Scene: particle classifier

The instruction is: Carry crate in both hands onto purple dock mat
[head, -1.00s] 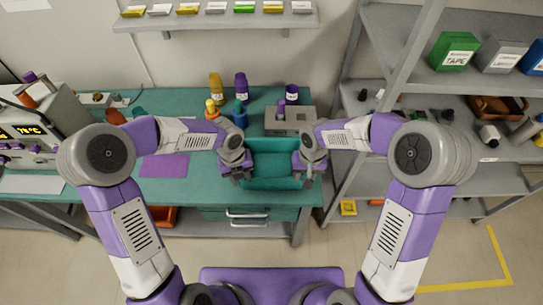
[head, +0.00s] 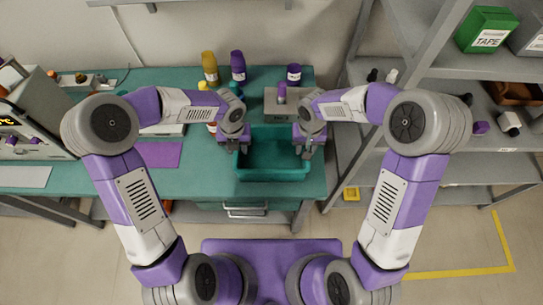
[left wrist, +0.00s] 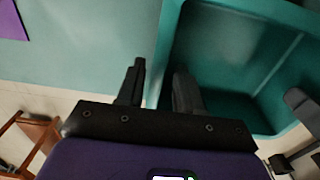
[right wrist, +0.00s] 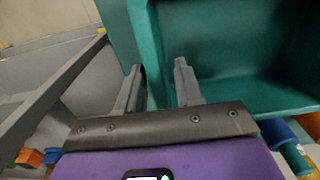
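The teal crate (head: 273,173) sits on the teal bench in the head view, upright, and looks empty. The purple mat (head: 158,154) lies flat on the bench to its left, with a corner in the left wrist view (left wrist: 10,20). My left gripper (head: 235,148) is at the crate's left wall; its fingers (left wrist: 158,90) stand apart on either side of that wall. My right gripper (head: 309,150) is at the right wall, its fingers (right wrist: 158,88) also straddling it. Both look open, with gaps beside the wall.
Several bottles, including a yellow one (head: 210,68) and a purple one (head: 238,66), stand behind the crate. A grey box (head: 285,103) is just behind it. A shelf rack (head: 400,150) stands close on the right. An instrument (head: 25,115) is at the far left.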

